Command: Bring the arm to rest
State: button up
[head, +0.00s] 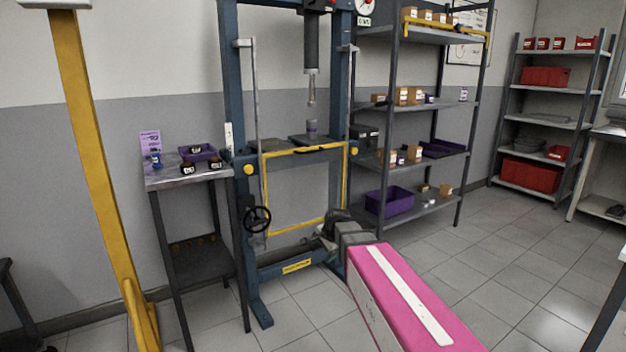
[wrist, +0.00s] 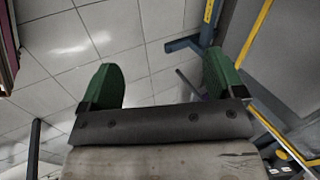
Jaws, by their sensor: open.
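My arm, with a pink cover and a white stripe, reaches out low in the head view from the bottom right toward the press. My gripper (wrist: 160,85) shows in the wrist view with two green fingers spread wide apart and nothing between them. Tiled floor lies beyond the fingers. In the head view the end of my arm is dark and small in front of the press's right leg, and its fingers cannot be made out there.
A blue press (head: 290,150) with a yellow frame guard stands just beyond my arm. A small side table (head: 165,180) is left of it, and a yellow post (head: 95,170) farther left. Grey shelving (head: 440,105) stands right of the press. The tiled floor (head: 500,255) at right is clear.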

jog(key=s+d+f+n+g+h, duration=0.1)
jog(key=s+d+f+n+g, duration=0.1)
jog(key=s+d+f+n, duration=0.2)
jog(key=s+d+f+n+g+h, duration=0.2)
jog(key=s+d+f+n, duration=0.3)
jog(key=s+d, duration=0.5)
jog(key=s+f, duration=0.1)
jog(key=s, duration=0.3)
jog(key=shift+d+f+n, duration=0.15)
jog(key=shift+d+n, duration=0.15)
jog(key=shift+d, duration=0.05)
jog(key=shift+s, duration=0.1)
